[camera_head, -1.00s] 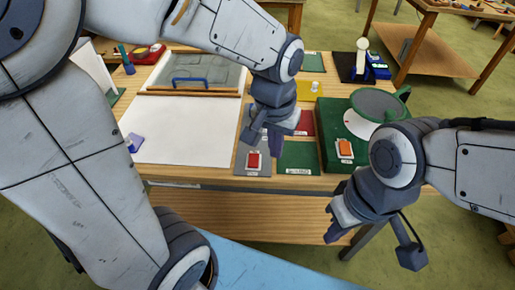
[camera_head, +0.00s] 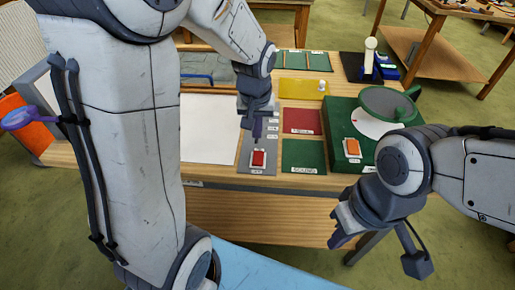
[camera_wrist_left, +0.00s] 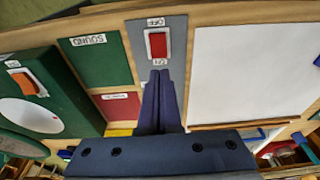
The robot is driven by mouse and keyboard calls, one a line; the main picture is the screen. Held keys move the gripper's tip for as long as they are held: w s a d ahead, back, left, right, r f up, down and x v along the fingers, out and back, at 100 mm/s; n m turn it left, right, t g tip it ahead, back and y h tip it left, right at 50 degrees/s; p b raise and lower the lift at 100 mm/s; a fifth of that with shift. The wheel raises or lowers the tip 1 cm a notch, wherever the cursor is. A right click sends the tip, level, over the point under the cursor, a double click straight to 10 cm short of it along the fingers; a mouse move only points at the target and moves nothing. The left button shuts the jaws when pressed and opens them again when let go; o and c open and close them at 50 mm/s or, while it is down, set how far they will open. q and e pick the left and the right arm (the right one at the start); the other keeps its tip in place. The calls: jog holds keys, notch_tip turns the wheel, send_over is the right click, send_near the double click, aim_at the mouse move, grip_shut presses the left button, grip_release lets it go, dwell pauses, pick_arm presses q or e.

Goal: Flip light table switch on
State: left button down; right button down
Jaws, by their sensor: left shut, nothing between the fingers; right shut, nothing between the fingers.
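The red rocker switch (camera_head: 258,159) sits in a white frame on a grey plate (camera_head: 243,163) at the table's front edge. In the left wrist view the switch (camera_wrist_left: 158,45) lies between an OFF label above it and an ON label below it. My left gripper (camera_head: 257,138) is shut and empty, pointing down just behind the switch. In the left wrist view its fingertips (camera_wrist_left: 160,74) are close to the ON label; whether they touch the plate is unclear. The white light table panel (camera_head: 208,130) is left of the plate. My right gripper (camera_head: 345,228) is shut and empty in front of the table.
A green box (camera_head: 343,120) with an orange switch (camera_head: 352,147) and a round disc stands on the right. A green mat labelled SOUND (camera_head: 303,155), a red mat (camera_head: 301,121) and a yellow mat (camera_head: 302,88) lie between. My left arm hides the table's left part.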

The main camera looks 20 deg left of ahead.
aim_at(258, 154)
pick_arm(q)
jog(key=f, duration=0.3)
jog(key=w+f, duration=0.1)
jog(key=f, duration=0.5)
jog(key=shift+w+a+f, duration=0.25)
jog(key=shift+w, duration=0.15)
pick_arm(e)
jog(key=shift+r, duration=0.25)
pick_arm(q)
jog(key=shift+p, duration=0.3)
pick_arm(e)
jog(key=shift+r, duration=0.1)
